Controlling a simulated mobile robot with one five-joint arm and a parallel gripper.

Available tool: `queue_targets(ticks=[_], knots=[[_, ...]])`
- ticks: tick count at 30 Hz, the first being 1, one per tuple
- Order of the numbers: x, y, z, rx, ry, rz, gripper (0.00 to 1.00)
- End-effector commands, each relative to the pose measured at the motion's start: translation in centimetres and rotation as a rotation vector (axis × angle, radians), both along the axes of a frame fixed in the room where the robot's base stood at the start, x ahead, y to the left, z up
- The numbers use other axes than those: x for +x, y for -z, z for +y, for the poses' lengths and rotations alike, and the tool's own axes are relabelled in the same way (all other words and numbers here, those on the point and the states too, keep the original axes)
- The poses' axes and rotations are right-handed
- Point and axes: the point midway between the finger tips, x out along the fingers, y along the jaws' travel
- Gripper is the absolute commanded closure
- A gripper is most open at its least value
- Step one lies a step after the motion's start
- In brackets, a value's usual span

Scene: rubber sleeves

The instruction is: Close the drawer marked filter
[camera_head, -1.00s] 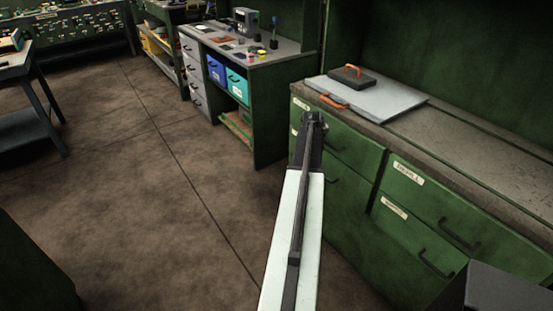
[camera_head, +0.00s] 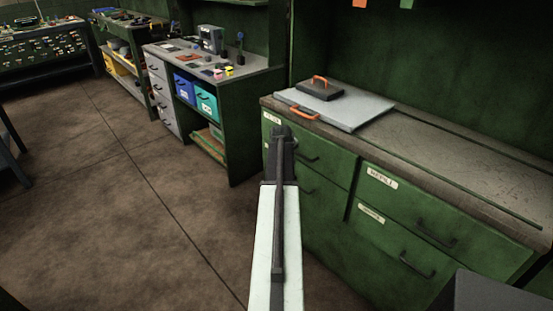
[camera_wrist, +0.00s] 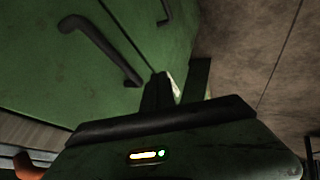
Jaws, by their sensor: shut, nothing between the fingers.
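The green cabinet has a top-left drawer (camera_head: 312,147) with a dark bar handle and a small white label (camera_head: 271,117) at its upper left corner. The lettering is too small to read surely, and my arm covers part of this front. I cannot tell how far this drawer stands out. My gripper (camera_head: 281,131) is shut and empty, in front of the cabinet's left end. In the wrist view my gripper (camera_wrist: 178,88) is close to a green front (camera_wrist: 50,80) with a dark handle (camera_wrist: 105,50). A pale label shows partly behind the fingers. Contact cannot be told.
Right-hand drawers carry labels, one on the upper drawer (camera_head: 410,205) and one on the lower drawer (camera_head: 390,245). A grey case (camera_head: 345,108) with orange handles lies on the worktop. A bench (camera_head: 215,75) stands behind. The brown floor (camera_head: 100,200) at left is clear.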

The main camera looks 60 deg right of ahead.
Motion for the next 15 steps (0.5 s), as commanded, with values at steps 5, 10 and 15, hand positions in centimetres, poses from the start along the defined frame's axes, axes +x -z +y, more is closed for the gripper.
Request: queue_targets(ticks=[5, 10, 15], knots=[[-0.6, -2.9, 4.0, 0.008, 0.002, 0.002, 1.00], [-1.7, -6.4, 6.8, 0.010, 0.003, 0.002, 1.00], [-2.2, -7.6, 8.1, 0.011, 0.003, 0.002, 1.00]])
